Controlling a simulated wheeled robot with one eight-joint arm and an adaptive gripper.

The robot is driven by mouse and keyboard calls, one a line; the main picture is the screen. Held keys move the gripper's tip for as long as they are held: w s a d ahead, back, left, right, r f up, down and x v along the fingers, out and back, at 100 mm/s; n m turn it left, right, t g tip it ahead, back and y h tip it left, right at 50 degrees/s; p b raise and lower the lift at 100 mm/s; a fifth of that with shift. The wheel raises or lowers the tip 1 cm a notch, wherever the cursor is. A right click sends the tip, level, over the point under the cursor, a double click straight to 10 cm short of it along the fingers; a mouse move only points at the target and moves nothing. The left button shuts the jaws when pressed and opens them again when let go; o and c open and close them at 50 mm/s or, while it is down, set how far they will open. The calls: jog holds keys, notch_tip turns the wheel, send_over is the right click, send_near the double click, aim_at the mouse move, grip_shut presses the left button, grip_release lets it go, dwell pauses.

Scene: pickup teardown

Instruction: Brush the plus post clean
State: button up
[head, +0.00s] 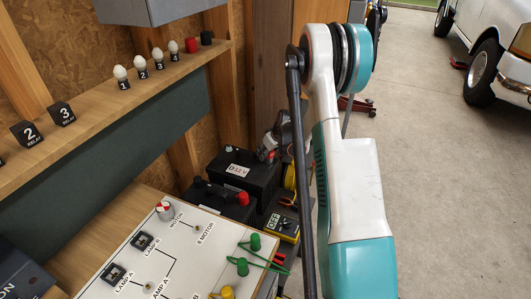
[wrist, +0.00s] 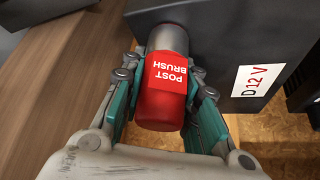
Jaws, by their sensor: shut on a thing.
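The red post brush (wrist: 160,105), labelled POST BRUSH, is held between the fingers of my gripper (wrist: 166,84) in the wrist view. Its grey metal sleeve (wrist: 168,38) points toward the dark battery (wrist: 225,35) marked D 12 V. The sleeve overlaps the battery's edge in the picture; I cannot tell whether it touches. No plus post is visible at the brush end. In the head view the same battery (head: 240,178) stands on the bench, with my gripper (head: 268,153) at its right end, partly hidden by my arm.
A second dark battery (head: 218,201) with a black and a red cap stands in front. A white lamp and motor panel (head: 190,260) with green clips lies nearer. A shelf (head: 95,105) with relays and bulbs runs along the left. Open floor (head: 430,150) lies to the right.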

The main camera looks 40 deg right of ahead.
jog(key=m, duration=0.1)
jog(key=m+h, duration=0.2)
jog(key=m, duration=0.1)
jog(key=shift+s+d, duration=0.1)
jog(key=shift+d, duration=0.15)
jog(key=m+h, duration=0.1)
jog(key=m, duration=0.1)
jog(key=d+m+g+h, duration=0.1)
jog(key=m, duration=0.1)
jog(key=shift+s+m, duration=0.1)
jog(key=shift+m, duration=0.2)
jog(key=n+y, duration=0.1)
jog(key=n, duration=0.1)
jog(key=a+n+y, duration=0.1)
jog(key=n, duration=0.2)
jog(key=shift+n+t, duration=0.3)
jog(key=shift+t, duration=0.1)
jog(key=n+y, duration=0.1)
jog(key=n, duration=0.1)
jog(key=n+y, duration=0.2)
jog(key=shift+w+a+n, duration=0.2)
jog(key=shift+a+n, duration=0.2)
